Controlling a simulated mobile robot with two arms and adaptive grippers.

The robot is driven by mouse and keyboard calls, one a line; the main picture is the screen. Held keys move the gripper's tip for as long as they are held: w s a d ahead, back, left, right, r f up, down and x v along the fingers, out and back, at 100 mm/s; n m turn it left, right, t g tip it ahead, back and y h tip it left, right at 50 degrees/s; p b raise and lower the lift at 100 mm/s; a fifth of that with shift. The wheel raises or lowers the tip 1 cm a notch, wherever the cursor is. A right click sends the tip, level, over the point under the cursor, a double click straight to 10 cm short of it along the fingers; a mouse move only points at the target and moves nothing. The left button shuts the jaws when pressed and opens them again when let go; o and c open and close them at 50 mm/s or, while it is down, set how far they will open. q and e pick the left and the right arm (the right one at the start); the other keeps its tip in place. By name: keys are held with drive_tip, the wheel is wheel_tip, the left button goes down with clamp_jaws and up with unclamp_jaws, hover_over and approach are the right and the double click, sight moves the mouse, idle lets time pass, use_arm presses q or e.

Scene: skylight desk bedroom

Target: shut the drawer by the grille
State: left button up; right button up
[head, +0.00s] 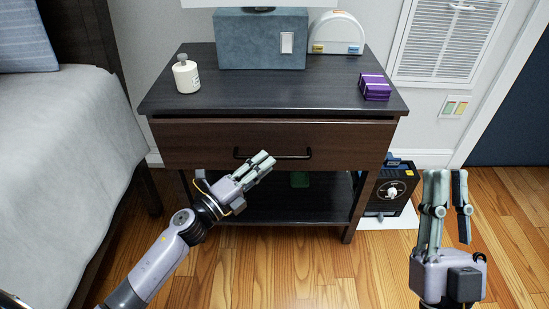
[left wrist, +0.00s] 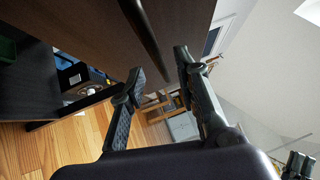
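The drawer (head: 200,144) is the dark brown front in the nightstand, under the black top. It stands slightly out, with a thin dark gap under the top. Its black bar handle (head: 300,156) also shows in the left wrist view (left wrist: 150,38). My left gripper (head: 265,162) is in front of the drawer, by the left part of the handle. The grille (head: 450,40) is on the wall right of the nightstand.
On the nightstand top (head: 240,92) are a white bottle (head: 186,76), a blue-grey box (head: 245,42), a white arched object (head: 338,33) and a purple block (head: 375,87). A bed (head: 60,150) is at left. A black box (head: 390,190) stands on the floor at right.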

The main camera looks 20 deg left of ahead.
sight(275, 158)
use_arm(q)
drive_tip(key=shift+x, duration=2.2)
clamp_jaws()
